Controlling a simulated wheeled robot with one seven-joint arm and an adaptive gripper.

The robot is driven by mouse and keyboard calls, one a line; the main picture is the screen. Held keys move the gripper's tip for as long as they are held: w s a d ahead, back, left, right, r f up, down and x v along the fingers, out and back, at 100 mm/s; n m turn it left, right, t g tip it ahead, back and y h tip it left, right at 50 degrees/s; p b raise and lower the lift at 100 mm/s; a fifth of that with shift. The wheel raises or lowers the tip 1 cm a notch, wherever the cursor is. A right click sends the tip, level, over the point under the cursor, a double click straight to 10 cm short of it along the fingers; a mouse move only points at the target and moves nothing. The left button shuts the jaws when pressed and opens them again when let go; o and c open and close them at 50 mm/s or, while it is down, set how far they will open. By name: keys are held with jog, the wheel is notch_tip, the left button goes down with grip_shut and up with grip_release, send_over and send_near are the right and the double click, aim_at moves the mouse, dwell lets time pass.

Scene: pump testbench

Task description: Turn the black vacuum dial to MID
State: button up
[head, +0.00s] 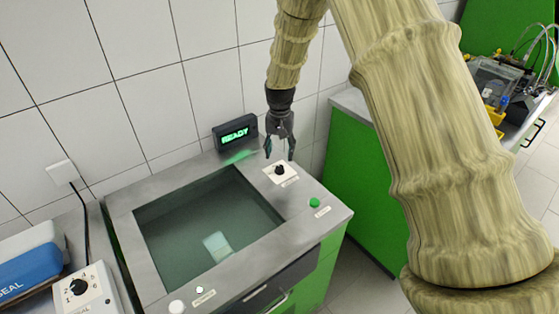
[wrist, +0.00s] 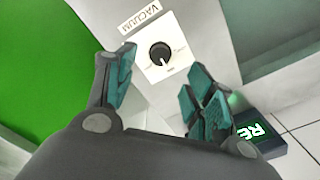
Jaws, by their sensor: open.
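The black vacuum dial (head: 280,170) sits on a white plate (head: 291,176) on the bench top, right of the glass lid. In the wrist view the dial (wrist: 160,54) shows a pale pointer mark on its lower part, and a VACUUM label (wrist: 139,18) stands beside the plate. The scale words on the plate are too small to read. My gripper (head: 280,155) points down just above the dial. Its teal-padded fingers (wrist: 160,88) are open and spread on either side of the dial's line, with nothing between them. I cannot tell that either finger touches the dial.
A display reading READY (head: 235,133) stands behind the lid, close to my gripper. A green button (head: 315,203) lies right of the dial and a white knob (head: 177,306) at the front. A numbered dial box (head: 83,290) is at the left. A green cabinet (head: 355,170) stands right.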

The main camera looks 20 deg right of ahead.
aim_at(280, 167)
jog(key=shift+r, duration=2.5)
